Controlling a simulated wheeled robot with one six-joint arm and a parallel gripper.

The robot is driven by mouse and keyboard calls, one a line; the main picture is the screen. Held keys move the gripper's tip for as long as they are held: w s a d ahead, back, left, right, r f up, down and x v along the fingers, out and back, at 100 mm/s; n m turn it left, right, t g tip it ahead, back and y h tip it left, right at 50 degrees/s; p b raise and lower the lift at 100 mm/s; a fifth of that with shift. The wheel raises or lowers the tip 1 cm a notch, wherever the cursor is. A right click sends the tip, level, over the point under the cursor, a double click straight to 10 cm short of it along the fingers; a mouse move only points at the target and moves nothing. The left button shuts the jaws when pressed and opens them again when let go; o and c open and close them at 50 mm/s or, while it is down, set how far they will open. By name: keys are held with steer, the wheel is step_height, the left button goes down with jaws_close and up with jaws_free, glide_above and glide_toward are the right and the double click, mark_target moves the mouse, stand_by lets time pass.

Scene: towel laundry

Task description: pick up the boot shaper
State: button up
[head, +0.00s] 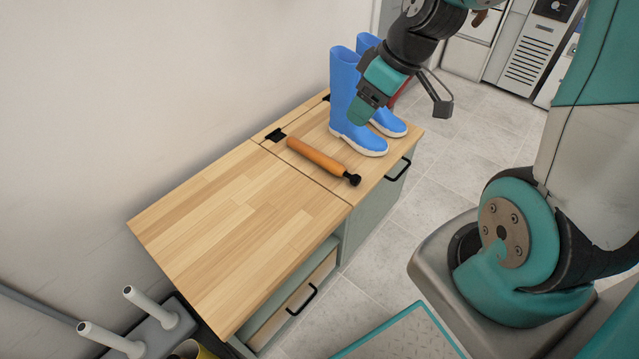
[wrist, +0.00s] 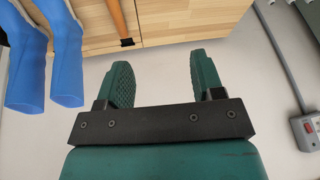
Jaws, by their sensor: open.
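The boot shaper is most likely the orange rod (head: 318,156) with a black knob at one end, lying on the wooden tabletop (head: 225,215) in front of the boots. My gripper (head: 360,115) is open and empty, raised in front of the blue boots in the head view. In the wrist view its two teal fingers (wrist: 162,70) are spread apart, and the rod lies beyond them, untouched.
Two blue boots (head: 345,90) stand upright at the far end of the tabletop, close to my gripper. They show at the left of the wrist view (wrist: 67,55). The near tabletop is clear.

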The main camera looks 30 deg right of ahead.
steer(key=h+b, duration=0.1)
steer(key=b, duration=0.5)
glide_toward(359, 178)
steer(key=shift+t, duration=0.3)
steer(key=b+x, duration=0.4)
steer(key=x, duration=0.1)
steer(key=shift+s+d+f+b, duration=0.2)
steer(key=shift+s+d+b, duration=0.1)
steer(key=shift+s, duration=0.1)
steer(key=b+x, duration=0.1)
steer(key=x, duration=0.2)
steer(key=b+x, duration=0.2)
steer(key=shift+w+a+f, duration=0.25)
steer(key=shift+w+a, duration=0.05)
steer(key=shift+r, duration=0.1)
steer(key=c, duration=1)
steer(key=shift+r, duration=0.1)
